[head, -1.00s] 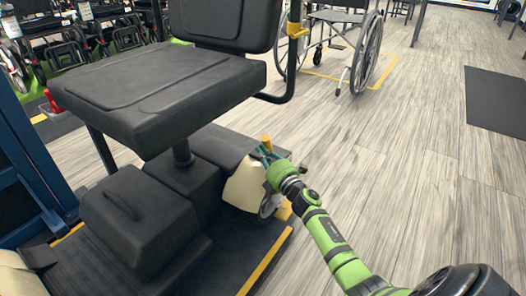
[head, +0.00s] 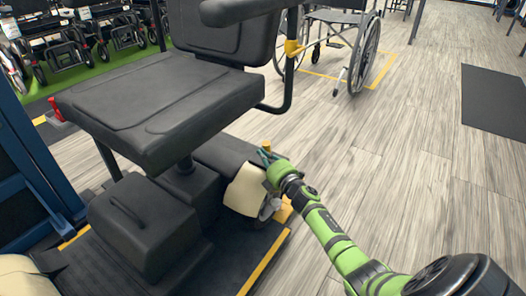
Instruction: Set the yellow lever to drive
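The yellow lever (head: 266,146) stands up at the rear of the black mobility scooter (head: 165,105), behind the seat base and above the cream rear panel (head: 244,190). Only its upper end shows; the lower part is hidden by my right gripper. My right gripper (head: 265,157), green with dark teal fingers, is right at the lever, on its near side. The fingers are small and overlap the lever, so I cannot tell whether they touch it or close on it. My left gripper is not in view.
The scooter's seat and armrest (head: 250,9) overhang left of my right arm. It stands on a dark platform with a yellow edge (head: 264,262). A wheelchair (head: 362,55) stands behind. A blue frame (head: 28,150) is at left.

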